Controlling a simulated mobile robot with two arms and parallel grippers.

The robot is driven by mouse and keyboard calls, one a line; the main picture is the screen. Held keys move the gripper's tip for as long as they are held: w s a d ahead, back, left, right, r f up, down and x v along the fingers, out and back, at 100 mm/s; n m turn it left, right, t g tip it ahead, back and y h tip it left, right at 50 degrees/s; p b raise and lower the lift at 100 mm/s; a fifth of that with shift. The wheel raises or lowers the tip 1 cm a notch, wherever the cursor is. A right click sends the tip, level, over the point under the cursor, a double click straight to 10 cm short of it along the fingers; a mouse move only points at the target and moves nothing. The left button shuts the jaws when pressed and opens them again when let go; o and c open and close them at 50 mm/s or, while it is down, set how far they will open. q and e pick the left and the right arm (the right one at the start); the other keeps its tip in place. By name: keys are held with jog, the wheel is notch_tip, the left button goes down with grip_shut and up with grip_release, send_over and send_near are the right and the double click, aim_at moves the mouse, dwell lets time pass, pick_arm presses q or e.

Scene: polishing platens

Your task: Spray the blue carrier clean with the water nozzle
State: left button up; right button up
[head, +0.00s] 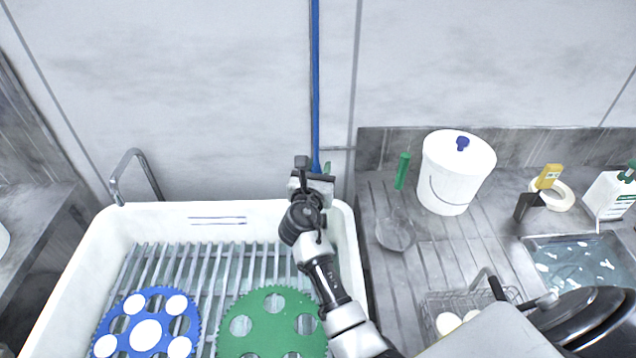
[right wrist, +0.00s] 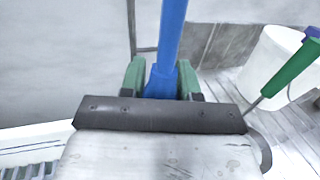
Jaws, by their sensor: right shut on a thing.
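The blue carrier (head: 168,312), a toothed disc with white round pieces in its openings, lies on the slatted rack at the lower left of the white sink. My right gripper (head: 314,178) is up at the sink's back right, well away from the carrier. It is shut on the water nozzle at the lower end of a blue hose (head: 315,80). In the right wrist view the blue nozzle end (right wrist: 163,82) stands between two green finger-like parts; its tip is hidden behind the dark gripper bar. My left gripper is not in view.
A green carrier (head: 270,322) lies right of the blue one, partly behind my right arm. The white sink (head: 90,245) has a metal tap (head: 137,170) behind it. On the right counter stand a white bucket (head: 452,175), a green-handled tool (head: 402,171) and a wire basket (head: 440,300).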

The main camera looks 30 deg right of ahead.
notch_tip(320, 180, up, 9)
jog(key=p, duration=0.5)
jog(key=shift+p, duration=0.35)
jog(key=shift+p, duration=0.3)
